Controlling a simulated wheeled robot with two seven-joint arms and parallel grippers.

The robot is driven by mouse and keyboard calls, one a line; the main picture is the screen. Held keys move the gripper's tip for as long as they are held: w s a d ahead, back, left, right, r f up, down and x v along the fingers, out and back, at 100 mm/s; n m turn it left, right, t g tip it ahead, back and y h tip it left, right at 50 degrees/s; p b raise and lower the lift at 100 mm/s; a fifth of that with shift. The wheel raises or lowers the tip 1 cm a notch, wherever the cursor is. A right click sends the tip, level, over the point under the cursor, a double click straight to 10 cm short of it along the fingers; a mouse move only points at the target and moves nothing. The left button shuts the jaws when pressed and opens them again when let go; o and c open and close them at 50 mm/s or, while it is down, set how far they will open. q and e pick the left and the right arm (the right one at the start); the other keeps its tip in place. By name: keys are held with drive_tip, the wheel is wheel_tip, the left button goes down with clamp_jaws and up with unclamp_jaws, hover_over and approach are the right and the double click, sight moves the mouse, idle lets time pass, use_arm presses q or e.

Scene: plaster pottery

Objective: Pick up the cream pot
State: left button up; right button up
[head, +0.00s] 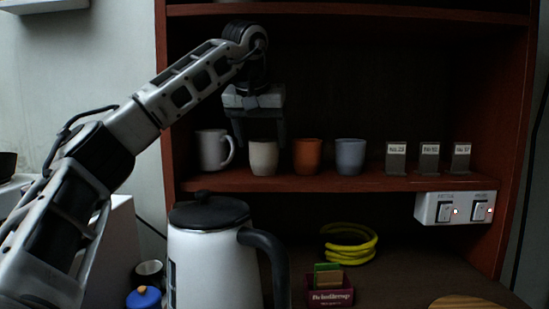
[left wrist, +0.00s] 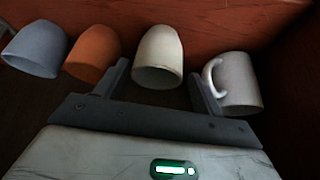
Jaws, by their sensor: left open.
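The cream pot (head: 263,158) stands upright on the wooden shelf, between a white mug (head: 213,150) on its left and an orange pot (head: 306,156) on its right. My left gripper (head: 257,138) is open and comes down from above, with its fingers at about the pot's rim in the head view. In the left wrist view the cream pot (left wrist: 159,57) shows between and beyond the two fingertips (left wrist: 157,75), with no clear contact. The orange pot (left wrist: 93,53) and the mug (left wrist: 235,82) lie close outside the fingers. My right gripper is not in view.
A blue-grey pot (head: 350,157) and several small labelled blocks (head: 429,159) stand farther right on the shelf (head: 370,183). An upper shelf (head: 350,14) is above. A kettle (head: 208,250), a yellow coil (head: 350,246) and a switch box (head: 455,208) are below.

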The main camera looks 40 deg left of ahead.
sight(265, 155)
use_arm(q)
drive_tip(key=shift+w+a+f, duration=0.1)
drive_tip(key=shift+a+f, duration=0.05)
drive_tip(key=shift+f, duration=0.3)
drive_tip(key=x, duration=0.4)
drive_tip(key=shift+w+f, duration=0.25)
drive_tip(key=shift+w, duration=0.1)
drive_tip(key=c, duration=0.8)
drive_tip(key=shift+r, duration=0.1)
